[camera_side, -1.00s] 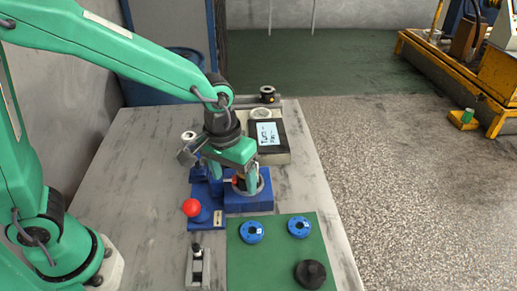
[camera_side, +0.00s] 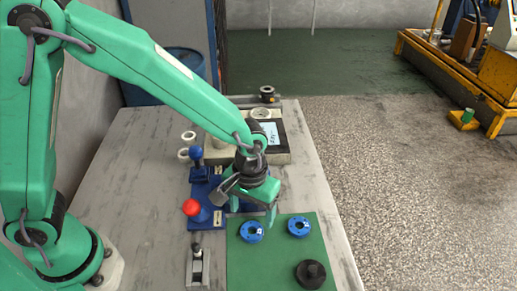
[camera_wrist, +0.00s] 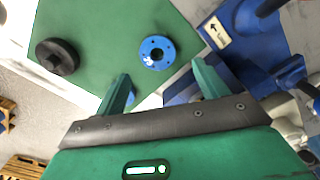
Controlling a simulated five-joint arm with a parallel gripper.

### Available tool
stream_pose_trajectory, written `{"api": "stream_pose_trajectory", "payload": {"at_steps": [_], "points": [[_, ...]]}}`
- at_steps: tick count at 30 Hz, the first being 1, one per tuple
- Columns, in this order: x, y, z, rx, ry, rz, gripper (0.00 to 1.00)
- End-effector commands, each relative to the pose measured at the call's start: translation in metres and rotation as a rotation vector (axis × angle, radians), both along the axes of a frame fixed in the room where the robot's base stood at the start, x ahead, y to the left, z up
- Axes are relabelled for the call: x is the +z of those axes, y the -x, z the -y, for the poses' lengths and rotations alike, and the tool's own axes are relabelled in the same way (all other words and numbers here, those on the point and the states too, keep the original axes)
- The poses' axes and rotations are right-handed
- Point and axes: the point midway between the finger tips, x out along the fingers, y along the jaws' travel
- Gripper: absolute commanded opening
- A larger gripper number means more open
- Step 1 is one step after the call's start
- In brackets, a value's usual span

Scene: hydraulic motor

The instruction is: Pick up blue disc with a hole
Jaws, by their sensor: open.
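Two blue discs, each with a hole, lie flat on a green mat (camera_side: 262,268). The left disc (camera_side: 251,231) and the right disc (camera_side: 299,226) both show in the side view. In the wrist view one whole disc (camera_wrist: 157,52) shows just beyond the fingertips, between their lines. A bit of blue behind the left finger looks like the second disc, mostly hidden. My gripper (camera_side: 253,213) is open and empty above the mat's far edge, close to the left disc; its spread fingers also show in the wrist view (camera_wrist: 160,68).
A black round part (camera_side: 311,273) sits on the mat's near right. A blue fixture with a red ball knob (camera_side: 192,207) stands left of the mat. A small grey clamp (camera_side: 197,262) is in front. A panel with a screen (camera_side: 271,133) stands behind.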

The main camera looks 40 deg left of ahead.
Motion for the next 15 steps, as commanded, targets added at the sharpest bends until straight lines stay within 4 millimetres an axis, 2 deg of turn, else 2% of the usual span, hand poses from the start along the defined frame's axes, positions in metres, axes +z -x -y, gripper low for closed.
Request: {"api": "stream_pose_trajectory", "payload": {"at_steps": [8, 15], "points": [[-0.004, 0.0, 0.0, 0.0, -0.001, -0.001, 0.73], [-0.024, 0.0, 0.002, 0.0, -0.002, -0.002, 0.73]]}}
